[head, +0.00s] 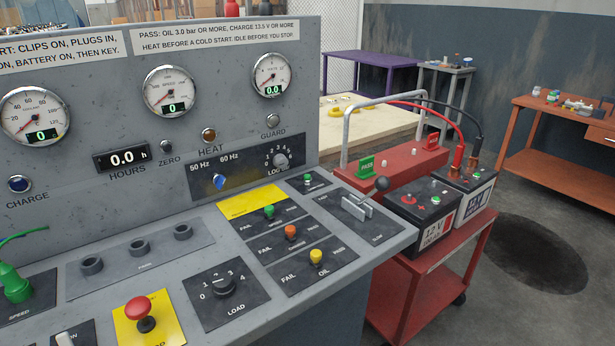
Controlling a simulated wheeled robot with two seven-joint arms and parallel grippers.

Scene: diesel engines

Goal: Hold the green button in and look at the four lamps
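A small green button (308,178) sits on a dark plate at the back right of the console's sloping desk; its label is too small to read. A larger green knob (269,211) tops a FAIL/PASS switch nearer the front. On the upright panel are round fittings that look like lamps: a dark blue one by CHARGE (19,184), a brownish-orange one by HEAT (208,134) and a grey one by GUARD (273,121). None clearly glows. A dark round fitting by ZERO (166,146) may be a button. Neither gripper is in view.
The desk holds a red mushroom button (138,308), a LOAD knob (223,286), orange (290,232) and yellow (316,257) switch knobs and a lever (362,205). A red trolley (420,285) with two batteries stands against the desk's right side. Floor further right is open.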

